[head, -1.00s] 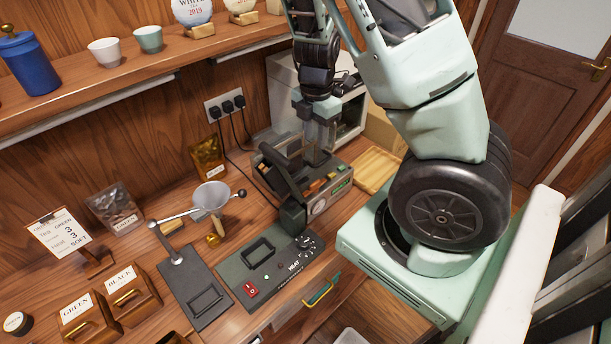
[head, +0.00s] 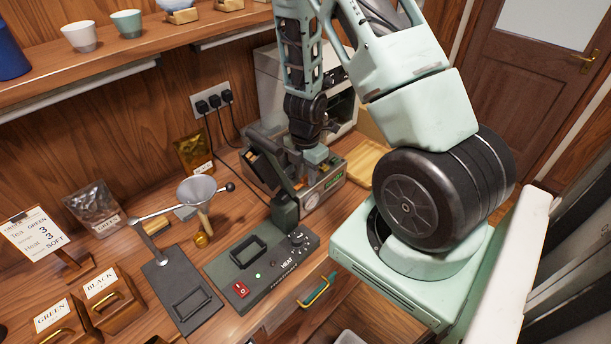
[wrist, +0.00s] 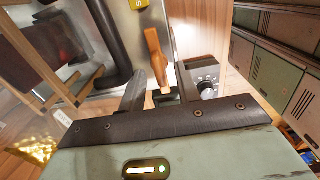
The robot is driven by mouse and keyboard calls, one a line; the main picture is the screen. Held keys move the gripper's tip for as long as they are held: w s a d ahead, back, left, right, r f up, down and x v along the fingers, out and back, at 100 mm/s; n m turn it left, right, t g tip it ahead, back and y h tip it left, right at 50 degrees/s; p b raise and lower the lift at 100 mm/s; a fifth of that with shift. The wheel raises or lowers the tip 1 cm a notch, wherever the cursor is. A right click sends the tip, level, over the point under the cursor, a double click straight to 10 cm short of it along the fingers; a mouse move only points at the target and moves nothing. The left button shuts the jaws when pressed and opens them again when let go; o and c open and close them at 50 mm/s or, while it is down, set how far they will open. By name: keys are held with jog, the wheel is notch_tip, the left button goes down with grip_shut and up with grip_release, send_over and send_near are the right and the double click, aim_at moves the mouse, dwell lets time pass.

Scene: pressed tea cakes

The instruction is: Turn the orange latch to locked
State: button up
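The orange latch (wrist: 156,58) is a slim lever on a grey metal face in the wrist view, running lengthwise toward my gripper. My gripper (wrist: 161,82) is open, with one dark finger on each side of the latch's near end. I cannot tell whether either finger touches it. The latch cannot be made out there, behind the gripper and the press's black arm.
The press's black arm (head: 284,190) stands just left of my gripper. A wooden tray (head: 362,160) lies to the right. A funnel on a stand (head: 197,190) and a gold pouch (head: 194,152) are to the left. A shelf (head: 130,65) runs above.

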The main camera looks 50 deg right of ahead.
jog(key=shift+f, duration=0.15)
jog(key=shift+c, duration=0.3)
grip_shut()
jog(key=shift+n, duration=0.4)
jog(key=n, duration=0.3)
jog(key=shift+n, duration=0.4)
jog(key=n+b, duration=0.1)
jog(key=n, duration=0.3)
jog(key=shift+s+n, duration=0.15)
jog(key=shift+n, duration=0.15)
jog(key=n, duration=0.4)
jog(key=shift+d+b, duration=0.15)
jog(key=shift+b, duration=0.15)
jog(key=n, duration=0.4)
jog(key=shift+b, duration=0.35)
jog(key=shift+n, duration=0.5)
